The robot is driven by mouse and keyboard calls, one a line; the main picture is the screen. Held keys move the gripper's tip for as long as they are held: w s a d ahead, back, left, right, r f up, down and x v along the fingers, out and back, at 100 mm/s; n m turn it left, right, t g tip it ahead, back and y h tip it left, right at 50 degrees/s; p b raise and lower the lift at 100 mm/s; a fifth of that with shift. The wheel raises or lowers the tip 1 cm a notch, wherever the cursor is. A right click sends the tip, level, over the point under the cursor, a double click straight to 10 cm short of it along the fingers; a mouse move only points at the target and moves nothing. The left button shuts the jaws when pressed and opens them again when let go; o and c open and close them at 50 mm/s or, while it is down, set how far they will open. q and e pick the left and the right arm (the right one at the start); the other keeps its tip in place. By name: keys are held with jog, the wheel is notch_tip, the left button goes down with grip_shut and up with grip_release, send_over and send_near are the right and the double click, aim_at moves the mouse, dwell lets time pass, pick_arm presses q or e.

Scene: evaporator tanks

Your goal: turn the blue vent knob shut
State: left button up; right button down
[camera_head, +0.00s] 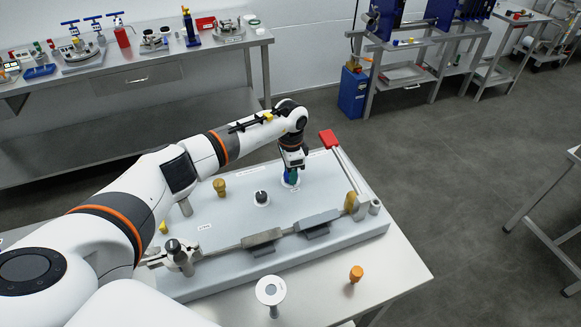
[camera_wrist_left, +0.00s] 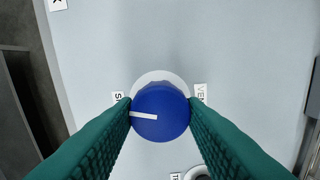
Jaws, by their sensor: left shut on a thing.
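The blue vent knob (camera_wrist_left: 165,122) is round with a white pointer line that points left in the left wrist view, near a partly covered label. It sits on a pale round base on the grey panel (camera_wrist_left: 240,45). My left gripper (camera_wrist_left: 160,116) has its green fingers on either side of the knob, shut on it. In the head view my left gripper (camera_head: 291,178) reaches down onto the panel, and only a bit of blue shows between its fingers. My right gripper is not in view.
On the panel stand a black knob (camera_head: 262,197), a brass knob (camera_head: 219,187) and a red-ended lever (camera_head: 328,139). A long bar with grey blocks (camera_head: 316,220) runs along the front. An orange knob (camera_head: 356,273) stands on the table. Open floor lies to the right.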

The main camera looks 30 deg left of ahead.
pick_arm(q)
jog(key=shift+w+r+n+p, duration=0.15)
jog(key=shift+n+p, duration=0.4)
jog(key=shift+n, duration=0.75)
jog(key=o, duration=1)
jog(key=shift+r, duration=0.35)
notch_tip(320, 180, up, 11)
jog(key=b, duration=0.3)
jog(key=shift+r+b, duration=0.1)
jog(key=shift+b, duration=0.3)
